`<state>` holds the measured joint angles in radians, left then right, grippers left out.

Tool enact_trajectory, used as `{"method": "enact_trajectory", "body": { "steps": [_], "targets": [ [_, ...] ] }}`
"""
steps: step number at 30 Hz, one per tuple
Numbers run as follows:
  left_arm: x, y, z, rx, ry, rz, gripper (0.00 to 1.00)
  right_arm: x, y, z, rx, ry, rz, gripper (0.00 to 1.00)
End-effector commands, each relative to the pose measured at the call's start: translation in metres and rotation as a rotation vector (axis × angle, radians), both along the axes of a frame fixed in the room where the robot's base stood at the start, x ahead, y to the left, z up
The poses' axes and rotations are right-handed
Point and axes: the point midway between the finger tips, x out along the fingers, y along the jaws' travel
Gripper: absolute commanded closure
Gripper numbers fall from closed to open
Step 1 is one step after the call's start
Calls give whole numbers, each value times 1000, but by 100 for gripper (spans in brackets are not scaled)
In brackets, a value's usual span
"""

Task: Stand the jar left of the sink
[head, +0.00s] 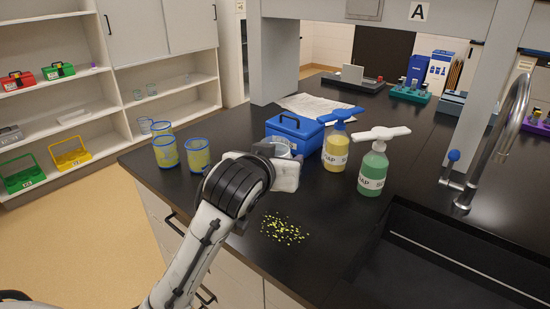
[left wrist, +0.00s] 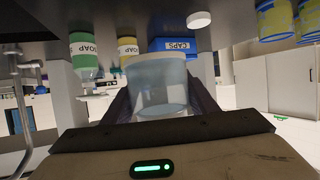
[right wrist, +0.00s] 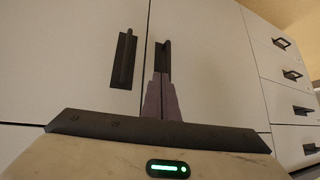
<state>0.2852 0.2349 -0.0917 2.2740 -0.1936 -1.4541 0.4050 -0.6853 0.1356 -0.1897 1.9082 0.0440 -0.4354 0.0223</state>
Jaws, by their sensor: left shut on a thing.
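The clear jar (left wrist: 158,85) is between the fingers of my left gripper (left wrist: 155,100) in the left wrist view. In the head view only the jar's upper part (head: 283,148) shows behind my left gripper (head: 287,172), over the counter beside the blue box. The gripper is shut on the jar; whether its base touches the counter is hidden. The dark sink (head: 450,262) with its tall grey tap (head: 498,120) is at the right. My right gripper (right wrist: 163,95) is shut and empty in front of white cabinet doors, outside the head view.
Yellow-green specks (head: 283,229) lie on the black counter left of the sink. Yellow soap (head: 336,150) and green soap (head: 374,170) bottles stand behind, beside the blue caps box (head: 294,131). Blue-rimmed beakers (head: 166,152) stand at left. Counter between specks and sink is bare.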

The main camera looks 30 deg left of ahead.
Motion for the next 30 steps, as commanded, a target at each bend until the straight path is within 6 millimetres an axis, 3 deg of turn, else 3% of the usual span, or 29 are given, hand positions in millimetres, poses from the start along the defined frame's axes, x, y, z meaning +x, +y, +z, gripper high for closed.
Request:
{"method": "enact_trajectory", "body": {
  "steps": [3, 7, 15, 20, 27, 30],
  "targets": [
    [8, 32, -17, 12, 2, 77, 69, 0, 0, 0, 1, 0, 1, 100],
    [11, 48, -34, 20, 2, 112, 69, 0, 1, -1, 1, 0, 1, 100],
    [11, 49, -81, 21, 0, 115, 69, 0, 1, -6, 1, 1, 1, 100],
    [11, 48, -92, 20, -2, 115, 69, 0, 1, -7, 1, 1, 1, 100],
    [11, 48, -123, 21, 1, 114, 69, -1, 1, -10, 1, 1, 1, 100],
    [12, 48, -125, 20, -3, 113, 69, -1, 1, -10, 1, 1, 1, 100]
  ]
}}
